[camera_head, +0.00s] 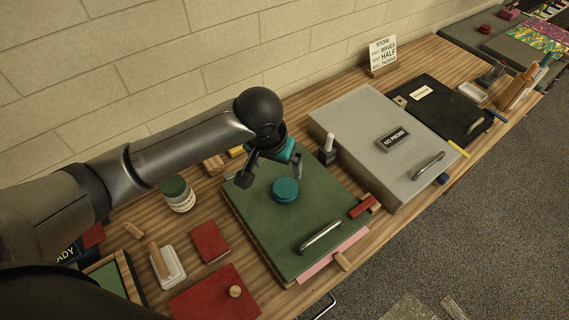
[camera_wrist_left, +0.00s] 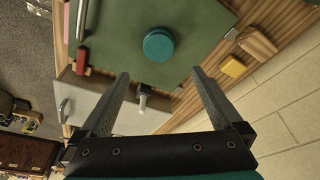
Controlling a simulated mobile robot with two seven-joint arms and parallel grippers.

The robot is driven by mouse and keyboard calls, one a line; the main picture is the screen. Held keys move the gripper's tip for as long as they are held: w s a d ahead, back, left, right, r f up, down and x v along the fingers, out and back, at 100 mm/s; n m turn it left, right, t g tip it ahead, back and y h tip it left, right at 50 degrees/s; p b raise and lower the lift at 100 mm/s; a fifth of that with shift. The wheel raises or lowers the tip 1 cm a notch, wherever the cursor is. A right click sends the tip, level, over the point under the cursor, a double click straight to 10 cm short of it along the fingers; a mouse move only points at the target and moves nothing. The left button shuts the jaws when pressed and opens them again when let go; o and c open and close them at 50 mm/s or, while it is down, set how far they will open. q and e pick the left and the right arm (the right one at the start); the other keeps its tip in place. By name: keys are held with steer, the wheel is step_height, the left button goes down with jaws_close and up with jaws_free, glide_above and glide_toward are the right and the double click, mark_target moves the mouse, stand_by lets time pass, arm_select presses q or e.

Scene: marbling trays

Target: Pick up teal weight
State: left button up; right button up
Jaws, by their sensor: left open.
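The teal weight (camera_head: 285,190) is a short round knob-like piece on top of the green tray lid (camera_head: 300,222) in the head view. It also shows in the left wrist view (camera_wrist_left: 158,44), beyond the fingertips and roughly centred between them. My left gripper (camera_head: 270,176) is open and empty, above the green lid and just behind and left of the weight. In the left wrist view its two fingers (camera_wrist_left: 160,80) are spread apart with nothing between them touching. My right gripper is not in view.
A grey lidded tray (camera_head: 350,115) stands to the right, with a white-topped bottle (camera_head: 327,145) between the trays. A red block (camera_head: 361,206) lies by the green lid's right edge. A jar (camera_head: 177,195) and red pads (camera_head: 209,241) stand left. The wall is behind.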

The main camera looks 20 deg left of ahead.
arm_select(q)
glide_toward(285, 188)
steer(key=b+x, duration=0.1)
steer(key=x, duration=0.2)
steer(key=shift+a+f, duration=0.1)
steer(key=shift+a, duration=0.05)
steer(key=shift+w+f, duration=0.25)
steer(key=shift+f, duration=0.3)
steer(key=shift+b+x, duration=0.4)
steer(key=shift+x, duration=2.05)
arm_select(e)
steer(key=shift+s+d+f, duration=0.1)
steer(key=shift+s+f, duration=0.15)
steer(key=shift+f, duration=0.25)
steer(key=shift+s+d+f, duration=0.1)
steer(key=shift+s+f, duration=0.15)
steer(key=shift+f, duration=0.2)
arm_select(q)
jaws_close()
steer(key=shift+w+r, duration=0.1)
steer(key=shift+r, duration=0.05)
